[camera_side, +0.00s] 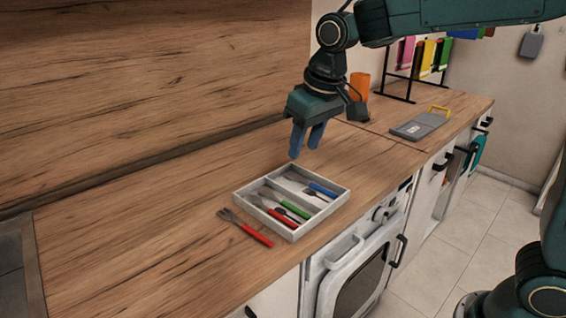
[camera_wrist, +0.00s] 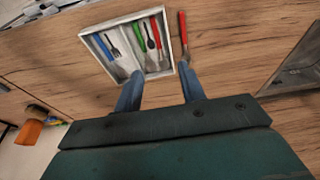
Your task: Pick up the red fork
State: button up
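The red fork (camera_side: 246,228) lies on the wooden counter beside the cutlery tray, on its left in the side view, tines toward the back. In the wrist view, the red fork (camera_wrist: 183,37) lies just right of the tray, its tines partly hidden near my right finger. My gripper (camera_side: 306,148) hangs above the counter behind the tray, apart from the fork. In the wrist view, the blue fingers of my gripper (camera_wrist: 160,82) are spread with nothing between them.
The white cutlery tray (camera_side: 267,226) holds cutlery with red, green and blue handles. A grey board with a yellow handle (camera_side: 420,125) and an orange container (camera_side: 359,86) are farther back right. A sink or hob edge (camera_side: 32,262) is at the left. Counter left of the fork is clear.

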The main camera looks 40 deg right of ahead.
jog(key=g, duration=0.1)
send_near(244, 225)
jog(key=shift+w+f, duration=0.25)
jog(key=shift+f, duration=0.4)
jog(key=shift+w+f, duration=0.2)
jog(key=shift+f, duration=0.45)
jog(key=shift+f, duration=0.1)
jog(key=shift+w+a+f, duration=0.1)
jog(key=shift+w+f, duration=0.05)
jog(key=shift+f, duration=1.1)
jog(key=shift+w+f, duration=0.15)
jog(key=shift+f, duration=1.05)
grip_shut()
